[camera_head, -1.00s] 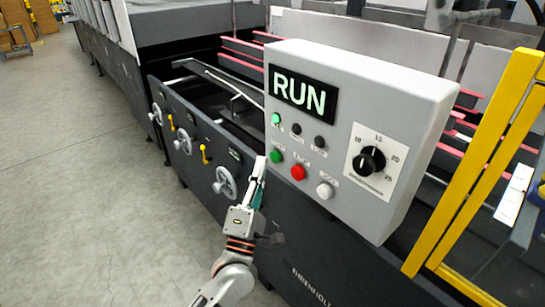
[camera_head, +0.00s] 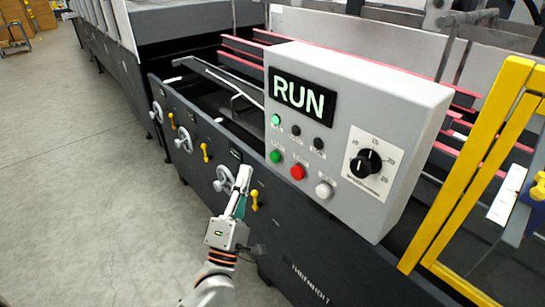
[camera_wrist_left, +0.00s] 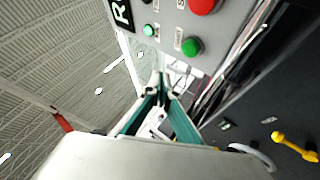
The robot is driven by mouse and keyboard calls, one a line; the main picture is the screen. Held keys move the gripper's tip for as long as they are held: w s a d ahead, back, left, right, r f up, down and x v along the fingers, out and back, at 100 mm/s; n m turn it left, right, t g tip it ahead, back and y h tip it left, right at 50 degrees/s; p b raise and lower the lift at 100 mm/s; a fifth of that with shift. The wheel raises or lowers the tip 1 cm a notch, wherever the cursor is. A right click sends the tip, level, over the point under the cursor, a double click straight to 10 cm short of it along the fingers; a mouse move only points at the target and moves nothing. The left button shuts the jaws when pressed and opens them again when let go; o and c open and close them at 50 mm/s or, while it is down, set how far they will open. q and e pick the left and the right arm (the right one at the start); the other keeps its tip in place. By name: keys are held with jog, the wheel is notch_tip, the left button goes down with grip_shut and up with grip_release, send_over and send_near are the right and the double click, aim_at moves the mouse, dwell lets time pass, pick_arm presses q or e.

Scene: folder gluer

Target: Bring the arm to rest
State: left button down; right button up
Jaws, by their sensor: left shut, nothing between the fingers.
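My left gripper (camera_head: 241,183) is below and to the left of the grey control box (camera_head: 370,95) in the head view, clear of its buttons. Its fingers are shut and empty, pointing up. In the left wrist view the closed fingertips (camera_wrist_left: 161,88) show below the green button (camera_wrist_left: 192,47). The box display (camera_head: 302,93) reads RUN, and a green lamp (camera_head: 276,120) is lit. Below it are a green button (camera_head: 276,156), a red button (camera_head: 298,172), a white button (camera_head: 324,190) and a black dial (camera_head: 367,163). My right gripper is not seen.
The dark machine side panel (camera_head: 330,260) runs behind my arm, with handwheels (camera_head: 224,178) and yellow levers (camera_head: 205,152). A yellow guard frame (camera_head: 480,160) stands at the right. Open grey floor (camera_head: 80,180) lies to the left.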

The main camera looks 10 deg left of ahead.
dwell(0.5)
pick_arm(q)
jog(key=s+d+f+m+g+h, duration=0.1)
jog(key=s+f+m+g+h, duration=0.15)
jog(key=f+m, duration=0.55)
jog(key=s+d+f+m+g+h, duration=0.15)
jog(key=s+f+m+g, duration=0.3)
jog(key=f, duration=0.45)
jog(key=s+a+f+m+g+y, duration=0.1)
jog(key=s+a+f+m+g, duration=0.1)
jog(key=s+f+m, duration=0.3)
jog(key=s+a+f+m+g+y, duration=0.2)
jog(key=s+f, duration=0.6)
jog(key=f, duration=0.4)
jog(key=a+m+g, duration=0.1)
jog(key=m+g, duration=0.1)
jog(key=m, duration=0.1)
jog(key=shift+g, duration=0.3)
jog(key=shift+f+m, duration=0.1)
jog(key=shift+m, duration=0.15)
